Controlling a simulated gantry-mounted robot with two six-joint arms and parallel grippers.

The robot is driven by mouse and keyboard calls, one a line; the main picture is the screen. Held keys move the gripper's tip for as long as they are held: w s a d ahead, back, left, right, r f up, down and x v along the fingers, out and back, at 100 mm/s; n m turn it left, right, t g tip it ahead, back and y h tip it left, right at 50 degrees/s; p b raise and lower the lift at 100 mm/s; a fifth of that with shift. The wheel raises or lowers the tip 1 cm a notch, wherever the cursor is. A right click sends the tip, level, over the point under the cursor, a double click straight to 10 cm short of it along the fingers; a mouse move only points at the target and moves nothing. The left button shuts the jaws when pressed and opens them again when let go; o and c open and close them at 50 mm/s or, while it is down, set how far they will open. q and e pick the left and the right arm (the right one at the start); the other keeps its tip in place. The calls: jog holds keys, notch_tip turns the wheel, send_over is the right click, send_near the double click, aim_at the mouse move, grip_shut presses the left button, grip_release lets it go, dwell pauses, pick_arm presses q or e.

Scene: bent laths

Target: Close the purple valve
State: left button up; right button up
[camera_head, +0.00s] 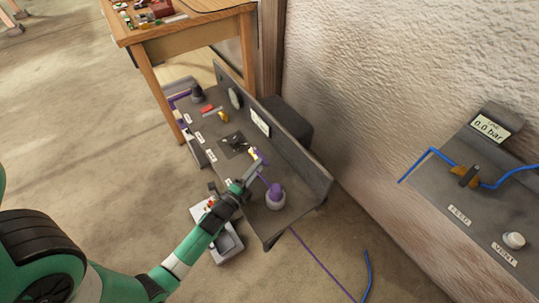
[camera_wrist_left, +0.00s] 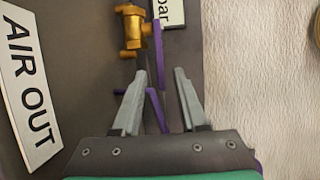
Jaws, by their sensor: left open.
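In the left wrist view a brass valve (camera_wrist_left: 130,32) sits on the dark grey panel, with a straight purple lever (camera_wrist_left: 158,55) on its right side. My left gripper (camera_wrist_left: 161,74) is open, its two grey fingers apart. The lever's lower end lies near the gap between the fingertips; I cannot tell whether either finger touches it. A thin purple line (camera_wrist_left: 154,108) shows further down between the fingers. In the head view my left gripper (camera_head: 257,166) reaches over the bench panel, and it hides most of the valve. My right gripper is not in view.
A purple knob on a pale base (camera_head: 275,195) stands close to the right of my gripper. The panel's raised back wall (camera_head: 285,150) runs behind it. An "AIR OUT" label (camera_wrist_left: 28,90) lies left of the valve. A wooden table (camera_head: 185,32) stands at the back.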

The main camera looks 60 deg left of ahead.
pick_arm(q)
jog(key=b+x, duration=0.1)
jog(key=x, duration=0.6)
jog(key=shift+w+a, duration=0.1)
jog(key=shift+w, duration=0.05)
grip_shut()
dwell(1.1)
